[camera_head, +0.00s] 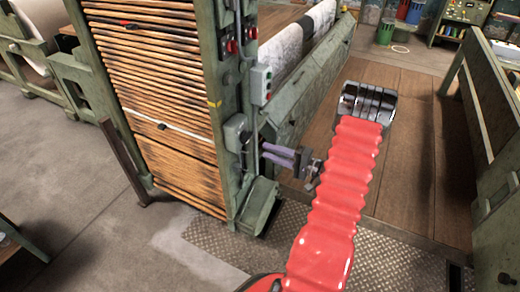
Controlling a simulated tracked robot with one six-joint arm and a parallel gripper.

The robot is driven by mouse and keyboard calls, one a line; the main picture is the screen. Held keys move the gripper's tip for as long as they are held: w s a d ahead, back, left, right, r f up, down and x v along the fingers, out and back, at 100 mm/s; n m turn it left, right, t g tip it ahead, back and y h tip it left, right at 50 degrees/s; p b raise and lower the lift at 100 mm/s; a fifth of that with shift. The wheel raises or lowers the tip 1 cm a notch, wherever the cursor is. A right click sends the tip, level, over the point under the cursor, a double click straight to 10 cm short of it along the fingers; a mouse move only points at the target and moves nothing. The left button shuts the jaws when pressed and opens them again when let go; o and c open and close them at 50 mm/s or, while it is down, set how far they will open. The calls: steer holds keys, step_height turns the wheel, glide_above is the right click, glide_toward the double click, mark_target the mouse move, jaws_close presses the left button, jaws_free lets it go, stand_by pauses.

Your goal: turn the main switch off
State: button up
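A grey-green switch box (235,132) with a dark part on its right side is fixed to the green post of the machine. It looks like the main switch, but its handle position is too small to tell. My gripper (264,150) is at the end of my red arm, with two purple fingers pointing left toward the post. The fingertips are just right of and slightly below the box, and I cannot tell whether they touch anything. The fingers lie close together, and the gap between them is unclear. No held object shows.
A button box (261,85) with green and red buttons sits above on the same post. Red knobs (231,46) are higher up. A slatted wooden panel (160,90) fills the machine's left side. A green rail (315,80) runs behind my gripper. Wooden flooring (415,150) is clear at right.

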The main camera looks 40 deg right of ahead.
steer(key=shift+v, duration=2.25)
